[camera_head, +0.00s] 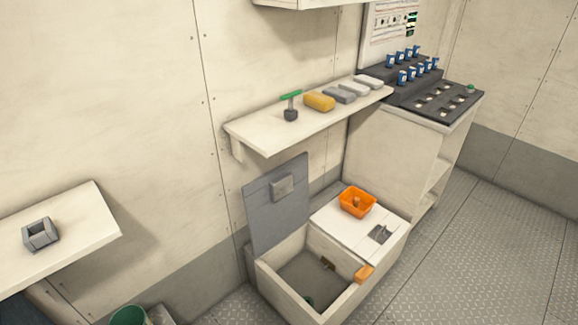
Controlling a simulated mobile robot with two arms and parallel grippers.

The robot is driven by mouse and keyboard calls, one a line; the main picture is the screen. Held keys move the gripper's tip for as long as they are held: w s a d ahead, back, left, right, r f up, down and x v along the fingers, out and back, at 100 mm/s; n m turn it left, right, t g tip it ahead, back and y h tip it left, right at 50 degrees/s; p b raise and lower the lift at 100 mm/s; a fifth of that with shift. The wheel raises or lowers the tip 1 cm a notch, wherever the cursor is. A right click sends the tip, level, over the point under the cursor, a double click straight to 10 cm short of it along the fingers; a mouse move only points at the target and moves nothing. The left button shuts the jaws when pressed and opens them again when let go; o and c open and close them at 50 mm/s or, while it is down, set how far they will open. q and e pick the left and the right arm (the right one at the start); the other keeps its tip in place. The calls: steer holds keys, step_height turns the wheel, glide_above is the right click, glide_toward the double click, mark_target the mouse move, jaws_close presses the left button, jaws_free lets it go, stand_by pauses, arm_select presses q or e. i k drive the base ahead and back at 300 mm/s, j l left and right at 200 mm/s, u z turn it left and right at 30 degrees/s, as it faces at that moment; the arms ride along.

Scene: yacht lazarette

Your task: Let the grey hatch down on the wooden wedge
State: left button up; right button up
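The grey hatch (266,215) stands open and nearly upright at the back of the open locker (331,310), leaning near the wall. A lighter grey fitting (283,187) is on its face. An orange-brown block, probably the wooden wedge (363,273), lies on the locker's right rim, by the white lid. A small brown piece (327,264) shows at the locker's inner wall; I cannot tell what it is. Neither of my grippers is in view, and nothing touches the hatch.
An orange bin (357,202) stands on the white lid (345,233), beside a dark recess (382,234). A shelf (262,133) with several items overhangs behind the hatch. A green bucket (129,316) is at bottom left. Floor (440,240) at right is clear.

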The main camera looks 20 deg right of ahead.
mark_target(279, 205)
steer(key=z, duration=1.05)
steer(key=u, duration=0.4)
steer(key=i+l+u, duration=0.2)
steer(key=l, duration=0.15)
steer(key=i+l+u, duration=0.15)
steer(key=l, duration=0.25)
steer(key=i+l+u, duration=0.2)
steer(key=l, duration=0.2)
steer(key=l+u, duration=0.15)
steer(key=l, duration=0.3)
